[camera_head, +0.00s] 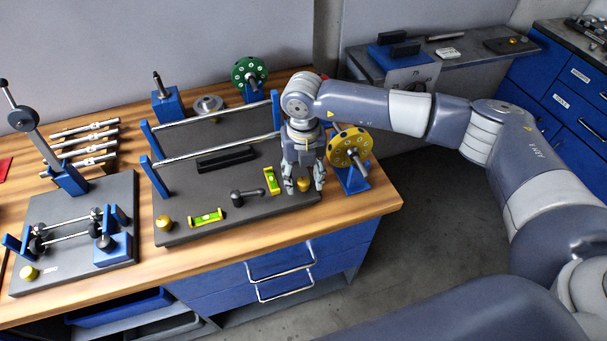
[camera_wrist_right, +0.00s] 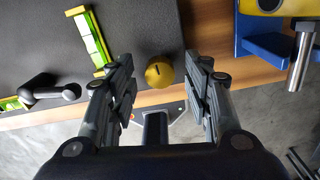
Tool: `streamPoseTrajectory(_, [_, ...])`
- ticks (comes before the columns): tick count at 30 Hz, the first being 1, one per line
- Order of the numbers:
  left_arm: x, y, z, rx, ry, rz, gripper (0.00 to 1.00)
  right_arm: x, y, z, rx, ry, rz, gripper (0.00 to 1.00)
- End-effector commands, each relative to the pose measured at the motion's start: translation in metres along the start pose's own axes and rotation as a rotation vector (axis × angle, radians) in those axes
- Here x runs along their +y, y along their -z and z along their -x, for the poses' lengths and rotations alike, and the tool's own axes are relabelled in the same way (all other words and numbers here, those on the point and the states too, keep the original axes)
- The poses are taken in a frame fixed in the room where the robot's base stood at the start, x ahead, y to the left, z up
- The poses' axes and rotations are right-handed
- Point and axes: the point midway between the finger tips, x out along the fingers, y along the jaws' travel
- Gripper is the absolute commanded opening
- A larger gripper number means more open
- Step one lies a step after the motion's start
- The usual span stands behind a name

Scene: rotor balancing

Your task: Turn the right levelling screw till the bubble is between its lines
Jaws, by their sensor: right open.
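The right levelling screw is a round brass knob (camera_head: 304,184) at the front right corner of the dark balancing plate (camera_head: 240,228). In the right wrist view the knob (camera_wrist_right: 159,72) has a dark mark on top. My right gripper (camera_head: 303,187) points down over it, open, with one finger on each side; in the wrist view gaps show between knob and fingers. Two yellow-framed green levels lie on the plate, one lengthwise (camera_head: 207,217) and one crosswise (camera_head: 271,180). The crosswise level (camera_wrist_right: 91,41) also shows in the wrist view. The bubbles are too small to read. My left gripper is out of view.
Another brass knob (camera_head: 164,223) is at the plate's front left corner. A black handle (camera_head: 248,196) lies between the levels. A yellow rotor (camera_head: 349,147) on a blue stand is close to my right gripper. The table edge is just in front.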

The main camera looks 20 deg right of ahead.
Motion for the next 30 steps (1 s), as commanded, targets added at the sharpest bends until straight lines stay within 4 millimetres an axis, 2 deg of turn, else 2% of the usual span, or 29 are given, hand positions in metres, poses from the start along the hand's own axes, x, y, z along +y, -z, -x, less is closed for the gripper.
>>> streamPoseTrajectory(5, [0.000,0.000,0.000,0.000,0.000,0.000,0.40,0.000,0.000,0.000,0.000,0.000,0.000,0.44])
streamPoseTrajectory(9, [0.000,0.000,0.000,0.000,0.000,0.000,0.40,0.000,0.000,0.000,0.001,0.000,0.000,0.12])
streamPoseTrajectory(11, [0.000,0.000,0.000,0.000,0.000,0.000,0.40,0.000,0.000,0.000,0.001,0.000,0.000,0.01])
streamPoseTrajectory(20, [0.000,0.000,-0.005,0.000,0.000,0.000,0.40,0.000,0.000,-0.001,0.001,0.000,0.021,0.01])
streamPoseTrajectory(30, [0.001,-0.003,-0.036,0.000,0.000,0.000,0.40,0.000,0.000,-0.005,-0.001,0.001,0.206,0.01])
